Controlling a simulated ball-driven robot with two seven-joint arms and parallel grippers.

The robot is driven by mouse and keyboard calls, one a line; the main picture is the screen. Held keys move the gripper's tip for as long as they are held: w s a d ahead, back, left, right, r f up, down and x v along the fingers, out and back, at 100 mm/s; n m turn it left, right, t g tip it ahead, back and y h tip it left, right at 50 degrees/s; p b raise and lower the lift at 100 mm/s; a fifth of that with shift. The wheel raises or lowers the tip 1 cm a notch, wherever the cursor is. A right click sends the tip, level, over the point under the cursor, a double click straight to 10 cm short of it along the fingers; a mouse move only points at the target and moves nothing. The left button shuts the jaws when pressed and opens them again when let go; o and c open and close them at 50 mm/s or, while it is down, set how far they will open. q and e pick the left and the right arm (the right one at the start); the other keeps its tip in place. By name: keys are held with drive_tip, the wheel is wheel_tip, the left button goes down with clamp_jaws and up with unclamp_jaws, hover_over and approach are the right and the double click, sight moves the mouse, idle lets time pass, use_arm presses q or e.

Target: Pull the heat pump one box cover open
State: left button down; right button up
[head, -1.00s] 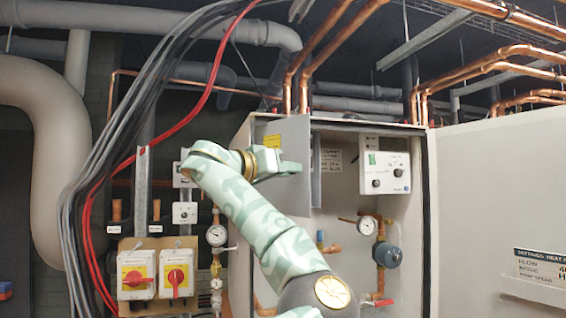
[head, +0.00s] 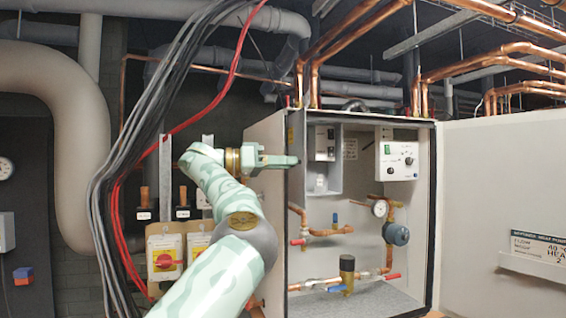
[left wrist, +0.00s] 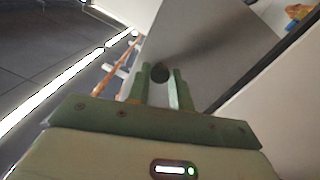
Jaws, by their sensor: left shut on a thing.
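The heat pump one box cover (head: 297,130) is a grey panel seen nearly edge-on in the head view, standing out from the box inside the open white cabinet. In the left wrist view the cover (left wrist: 215,45) is a broad grey plate in front of the fingers. The box interior (head: 325,150) with small controls shows to the right of the cover. My right gripper is out of view.
The cabinet's large white door (head: 495,200) stands open at right. A control panel (head: 397,155), gauge (head: 380,208) and copper pipes with red-handled valves are inside the cabinet. Grey and red cables (head: 120,190) hang left of my arm, near a red switch (head: 164,262).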

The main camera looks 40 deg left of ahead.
use_arm(q)
drive_tip(key=shift+s+r, duration=0.1)
drive_tip(key=shift+r, duration=0.15)
drive_tip(key=c, duration=1.2)
unclamp_jaws()
drive_tip(key=shift+c, duration=0.2)
drive_tip(key=shift+f, duration=0.1)
drive_tip(key=b+v, duration=0.8)
drive_tip(key=v, duration=0.8)
drive_tip(key=shift+a, duration=0.15)
